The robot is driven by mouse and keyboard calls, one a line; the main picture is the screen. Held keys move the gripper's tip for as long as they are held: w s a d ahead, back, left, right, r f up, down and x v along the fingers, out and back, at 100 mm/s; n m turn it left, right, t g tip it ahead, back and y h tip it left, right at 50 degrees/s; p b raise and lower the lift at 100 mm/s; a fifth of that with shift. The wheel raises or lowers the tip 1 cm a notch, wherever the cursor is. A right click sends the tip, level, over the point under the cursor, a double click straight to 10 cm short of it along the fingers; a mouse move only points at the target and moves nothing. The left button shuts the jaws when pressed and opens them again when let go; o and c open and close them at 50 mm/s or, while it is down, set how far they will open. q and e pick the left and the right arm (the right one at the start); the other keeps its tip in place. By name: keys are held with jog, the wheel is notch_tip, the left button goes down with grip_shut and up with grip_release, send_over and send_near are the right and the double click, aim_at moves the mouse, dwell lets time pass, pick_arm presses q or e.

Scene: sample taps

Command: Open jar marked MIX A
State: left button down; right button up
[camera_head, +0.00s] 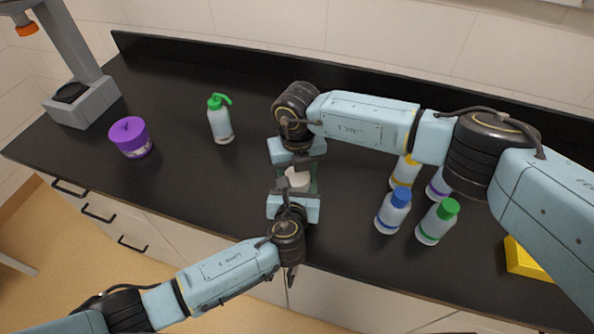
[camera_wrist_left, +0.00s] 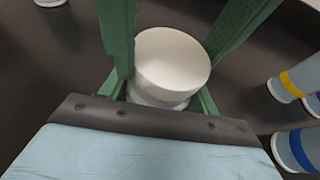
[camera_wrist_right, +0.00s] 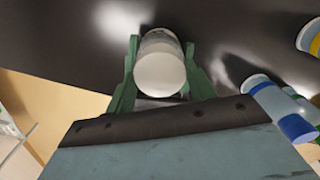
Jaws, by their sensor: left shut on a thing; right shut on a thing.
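A white-lidded jar (camera_head: 298,178) is between my two grippers over the middle of the counter, mostly hidden by them in the head view. My left gripper (camera_head: 293,192) is shut on it from the front. My right gripper (camera_head: 298,164) is shut on it from the back. In the left wrist view the round white lid (camera_wrist_left: 172,62) shows between the green fingers. The right wrist view also shows the white lid (camera_wrist_right: 160,72) between the fingers, with a greyish part of the jar behind it. No marking is readable, and I cannot tell which gripper holds lid or body.
Several bottles stand to the right, including a blue-capped one (camera_head: 393,212) and a green-capped one (camera_head: 436,222). A yellow container (camera_head: 526,260) is at the right edge. A green pump bottle (camera_head: 220,120), a purple tub (camera_head: 131,138) and a grey device (camera_head: 82,104) stand left.

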jog(key=n, duration=0.2)
jog(key=shift+n, duration=0.3)
jog(key=o, duration=1.1)
jog(key=shift+r, duration=0.1)
